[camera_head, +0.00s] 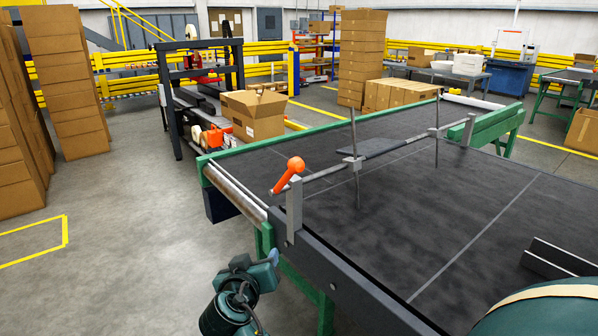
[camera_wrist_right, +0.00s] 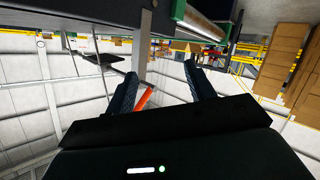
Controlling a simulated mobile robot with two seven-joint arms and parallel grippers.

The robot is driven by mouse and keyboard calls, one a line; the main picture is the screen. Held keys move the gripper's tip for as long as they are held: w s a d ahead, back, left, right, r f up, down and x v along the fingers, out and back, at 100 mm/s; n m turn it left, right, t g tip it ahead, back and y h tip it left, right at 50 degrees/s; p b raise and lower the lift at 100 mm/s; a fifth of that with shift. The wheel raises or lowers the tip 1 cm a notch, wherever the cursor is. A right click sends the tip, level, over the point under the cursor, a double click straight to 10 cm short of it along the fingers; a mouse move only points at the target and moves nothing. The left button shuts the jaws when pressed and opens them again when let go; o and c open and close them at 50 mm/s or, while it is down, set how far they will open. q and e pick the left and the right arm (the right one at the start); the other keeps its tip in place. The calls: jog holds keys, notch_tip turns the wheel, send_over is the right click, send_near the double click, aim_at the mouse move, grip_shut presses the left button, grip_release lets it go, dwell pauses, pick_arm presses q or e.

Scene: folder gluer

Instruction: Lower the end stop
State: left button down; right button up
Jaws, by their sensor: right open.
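The end stop's crossbar (camera_head: 325,173) spans the dark belt table, with two thin upright rods and a flat dark plate (camera_head: 370,147). Its near end sits on a grey post (camera_head: 294,208) at the table edge. An orange-knobbed lever (camera_head: 289,173) there points up and right. In the right wrist view, which is turned over, the orange lever (camera_wrist_right: 146,98) shows between the fingers, close to the left one and partly hidden by it. My right gripper (camera_head: 272,258) is open and empty, below and left of the post, apart from the lever. My left gripper is out of view.
The table's green frame and grey side rail (camera_head: 345,280) lie right of my right gripper. A metal roller (camera_head: 236,191) is at the table's end. Open floor (camera_head: 130,240) lies left. An open carton (camera_head: 254,115) stands behind. An angled metal piece (camera_head: 555,258) is on the belt.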

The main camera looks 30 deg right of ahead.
aim_at(291, 166)
notch_tip(291, 166, up, 17)
jog(key=d+m+g+h, duration=0.2)
jog(key=m+g+h, duration=0.2)
jog(key=m+h, duration=0.4)
jog(key=shift+m+y, duration=0.3)
jog(key=shift+m, duration=0.4)
jog(key=p+x, duration=0.1)
jog(key=x, duration=0.2)
jog(key=p+x, duration=0.1)
jog(key=x, duration=0.3)
jog(key=p+x, duration=0.1)
jog(key=x, duration=0.3)
jog(key=shift+w+d+r+p, duration=0.1)
jog(key=shift+d+r+p, duration=0.15)
jog(key=shift+r+p, duration=0.1)
jog(key=shift+w+d+f, duration=0.15)
jog(key=shift+w+d, duration=0.1)
jog(key=shift+d, duration=0.35)
jog(key=shift+c, duration=0.2)
grip_shut()
